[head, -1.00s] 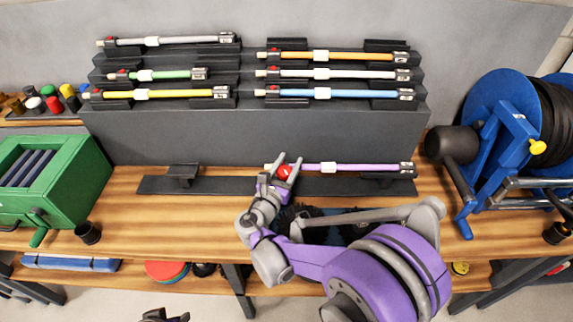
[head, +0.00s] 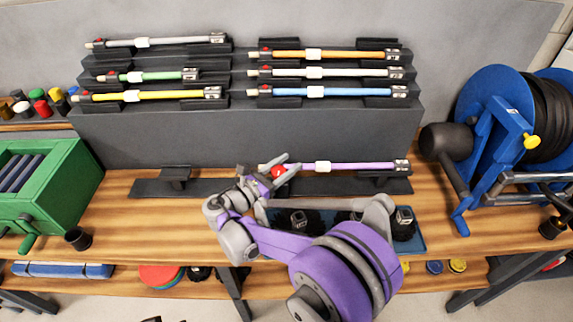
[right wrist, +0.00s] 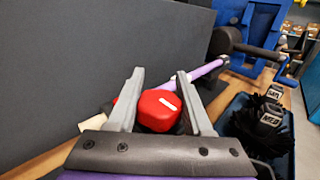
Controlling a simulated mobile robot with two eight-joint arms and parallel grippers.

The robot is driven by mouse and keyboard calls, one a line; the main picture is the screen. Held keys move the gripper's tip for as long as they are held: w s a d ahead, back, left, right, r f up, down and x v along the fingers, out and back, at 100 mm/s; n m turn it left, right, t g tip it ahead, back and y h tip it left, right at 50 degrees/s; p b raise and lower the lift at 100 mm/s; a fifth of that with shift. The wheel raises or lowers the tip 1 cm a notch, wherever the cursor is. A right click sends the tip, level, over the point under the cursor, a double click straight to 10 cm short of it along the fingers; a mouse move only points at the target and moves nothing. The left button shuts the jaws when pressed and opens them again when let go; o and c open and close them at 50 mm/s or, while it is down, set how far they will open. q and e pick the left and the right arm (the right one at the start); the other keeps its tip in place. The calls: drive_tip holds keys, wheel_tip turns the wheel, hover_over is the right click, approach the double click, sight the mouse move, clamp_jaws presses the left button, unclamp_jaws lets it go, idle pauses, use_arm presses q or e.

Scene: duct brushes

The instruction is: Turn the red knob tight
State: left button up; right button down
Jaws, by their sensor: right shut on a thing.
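The red knob (head: 278,171) sits near the left end of a purple rod (head: 350,166), which lies level on a low dark rail (head: 225,187) on the bench. In the right wrist view the red knob (right wrist: 160,110) shows a white mark on its face. My right gripper (head: 277,168) is shut on the knob, one grey finger on each side. The fingers also show in the right wrist view (right wrist: 158,98), with the purple rod (right wrist: 205,70) behind them. My left gripper is not clearly visible.
A dark stepped rack (head: 250,135) with several coloured rods stands behind. A blue reel (head: 495,125) is at right and a green box (head: 45,180) at left. A blue tray (head: 418,240) with black brushes lies beneath my right arm.

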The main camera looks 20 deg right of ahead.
sight(273, 175)
drive_tip(key=shift+c, duration=1.6)
unclamp_jaws()
drive_tip(key=v, duration=1.1)
drive_tip(key=shift+b, duration=0.3)
